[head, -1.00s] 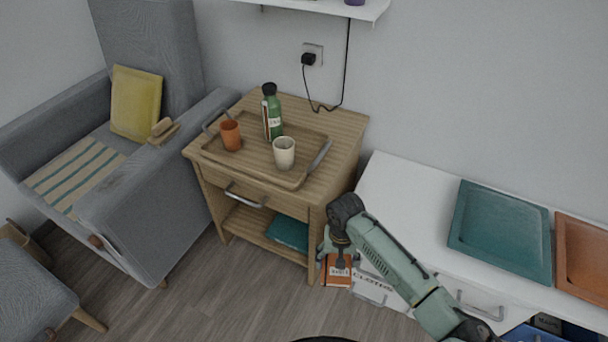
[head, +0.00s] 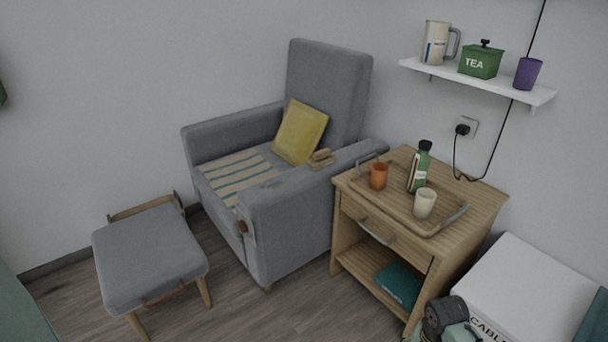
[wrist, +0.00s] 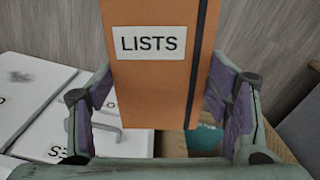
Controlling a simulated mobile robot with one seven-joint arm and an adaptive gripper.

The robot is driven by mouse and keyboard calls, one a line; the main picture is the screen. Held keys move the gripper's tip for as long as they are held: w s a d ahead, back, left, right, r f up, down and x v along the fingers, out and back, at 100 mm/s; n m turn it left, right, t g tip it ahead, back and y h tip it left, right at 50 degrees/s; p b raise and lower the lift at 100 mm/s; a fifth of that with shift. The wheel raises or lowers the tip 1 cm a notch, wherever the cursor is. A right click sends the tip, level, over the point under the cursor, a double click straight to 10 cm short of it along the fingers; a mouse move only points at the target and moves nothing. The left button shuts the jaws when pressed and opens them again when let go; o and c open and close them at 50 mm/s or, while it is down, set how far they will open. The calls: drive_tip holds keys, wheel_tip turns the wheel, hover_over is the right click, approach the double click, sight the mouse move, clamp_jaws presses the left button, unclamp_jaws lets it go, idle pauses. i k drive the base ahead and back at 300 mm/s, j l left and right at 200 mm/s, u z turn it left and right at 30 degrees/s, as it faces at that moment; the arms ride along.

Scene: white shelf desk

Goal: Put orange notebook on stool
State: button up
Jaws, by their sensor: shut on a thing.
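The orange notebook (wrist: 155,95) with a white "LISTS" label and a dark elastic band stands upright in the wrist view. My gripper (wrist: 162,85) is shut on it, with a purple-padded finger at each side. The stool (head: 150,255) has a grey padded seat and wooden legs. It stands on the floor at the left of the head view, and its seat top is bare. In the head view my arm shows only at the bottom right corner, and the notebook is not visible there.
A grey armchair (head: 275,215) with a yellow cushion (head: 300,132) stands between the stool and the wooden side table (head: 480,198). The table bears a tray (head: 408,222) with two cups and a green bottle. A white cabinet (head: 535,285) is at the right. Floor (head: 235,310) is clear between stool and table.

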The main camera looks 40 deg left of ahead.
sight(155, 249)
drive_tip(key=k+j+u, duration=0.1)
drive_tip(key=u, duration=1)
drive_tip(key=i+j+u, duration=0.2)
drive_tip(key=i+j, duration=1.35)
drive_tip(key=j, duration=0.15)
